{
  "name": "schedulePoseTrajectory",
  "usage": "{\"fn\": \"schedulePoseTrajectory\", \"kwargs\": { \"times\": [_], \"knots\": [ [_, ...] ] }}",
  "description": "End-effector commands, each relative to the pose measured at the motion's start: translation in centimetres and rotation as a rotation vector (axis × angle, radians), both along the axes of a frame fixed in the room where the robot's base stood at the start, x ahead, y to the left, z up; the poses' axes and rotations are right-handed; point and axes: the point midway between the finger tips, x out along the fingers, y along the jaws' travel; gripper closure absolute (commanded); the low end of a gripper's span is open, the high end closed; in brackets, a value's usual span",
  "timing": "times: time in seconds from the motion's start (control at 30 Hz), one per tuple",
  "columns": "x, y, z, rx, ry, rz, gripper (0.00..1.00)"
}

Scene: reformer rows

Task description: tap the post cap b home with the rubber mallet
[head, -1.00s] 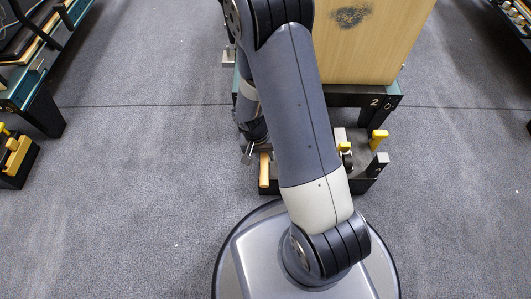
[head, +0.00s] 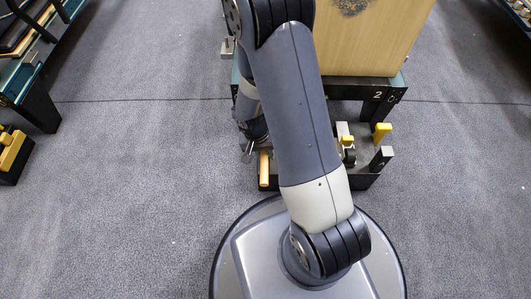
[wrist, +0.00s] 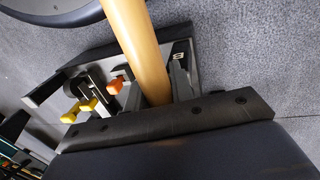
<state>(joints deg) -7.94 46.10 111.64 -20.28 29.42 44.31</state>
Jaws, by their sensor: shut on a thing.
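My gripper (wrist: 157,92) is shut on the pale wooden handle (wrist: 135,38) of what looks like the mallet. The handle runs up between the two grey fingers in the wrist view. It also shows at the left of the black tray in the head view (head: 264,168). The mallet head is not visible. A letter B (wrist: 179,55) shows on a dark part just right of the handle. I cannot make out the post cap b for sure.
The black tray (head: 365,182) with yellow pieces (head: 382,132) and a dark upright block stands before my base. Behind it stands a dark frame marked 2 (head: 377,96) with a tall wooden board (head: 365,45). Other equipment (head: 35,105) lines the left.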

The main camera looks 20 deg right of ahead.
Motion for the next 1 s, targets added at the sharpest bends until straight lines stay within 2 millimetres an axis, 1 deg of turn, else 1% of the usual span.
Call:
{"fn": "schedulePoseTrajectory", "kwargs": {
  "times": [0.03, 0.1, 0.23, 0.53, 0.73, 0.93, 1.0],
  "knots": [
    [0.1, 0.0, 1.1, 0.0, -0.002, -0.001, 1.0],
    [0.1, 0.0, 2.0, 0.0, -0.002, -0.001, 1.0],
    [0.0, 0.0, 3.1, 0.0, -0.002, -0.001, 1.0],
    [0.0, 0.0, 3.0, 0.0, -0.001, -0.001, 1.0],
    [0.0, 0.0, 3.4, 0.001, 0.0, -0.001, 1.0],
    [0.0, 0.0, 3.3, 0.001, 0.0, 0.0, 1.0],
    [0.0, 0.0, 2.9, 0.001, 0.0, 0.0, 1.0]
  ]
}}
